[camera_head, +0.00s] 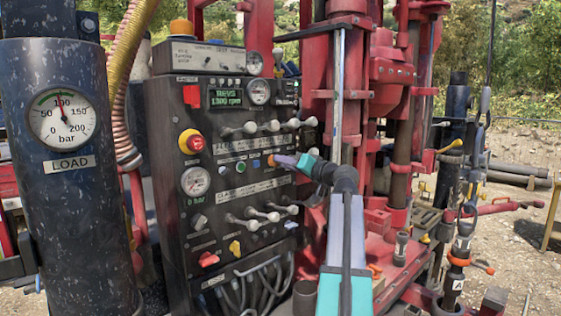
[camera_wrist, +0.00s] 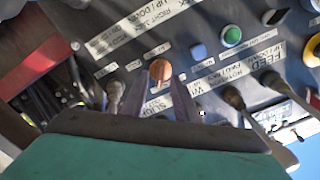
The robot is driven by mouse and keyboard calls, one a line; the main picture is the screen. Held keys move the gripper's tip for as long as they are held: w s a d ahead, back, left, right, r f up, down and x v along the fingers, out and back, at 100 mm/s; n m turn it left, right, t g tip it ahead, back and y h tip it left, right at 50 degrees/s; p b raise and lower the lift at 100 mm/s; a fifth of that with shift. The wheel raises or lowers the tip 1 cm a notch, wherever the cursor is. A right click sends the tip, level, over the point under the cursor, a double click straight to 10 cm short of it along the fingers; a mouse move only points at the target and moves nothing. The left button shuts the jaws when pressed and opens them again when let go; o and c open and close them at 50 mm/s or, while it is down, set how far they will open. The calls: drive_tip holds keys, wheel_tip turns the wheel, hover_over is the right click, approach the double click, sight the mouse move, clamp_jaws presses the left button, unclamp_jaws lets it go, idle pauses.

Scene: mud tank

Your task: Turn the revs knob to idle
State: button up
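The black control panel (camera_head: 230,170) has a green display reading REVS 1300 rpm (camera_head: 225,97). A small orange knob (camera_head: 272,161) sits on its right side; I cannot read a label that marks it as the revs knob. In the wrist view the orange knob (camera_wrist: 160,70) is at my fingertips. My gripper (camera_head: 281,160) reaches the panel from the right. In the wrist view my gripper (camera_wrist: 161,88) has its two purple fingers apart, one on each side of the orange knob. I cannot tell whether they touch it.
Metal levers (camera_head: 250,127) stick out above the knob and more levers (camera_head: 262,215) below it. A red stop button (camera_head: 192,142) is on the left. Green (camera_wrist: 232,37) and blue (camera_wrist: 198,51) buttons sit close to my fingers. Red rig columns (camera_head: 405,130) stand to the right.

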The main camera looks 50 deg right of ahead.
drive_tip(key=shift+w, duration=0.45)
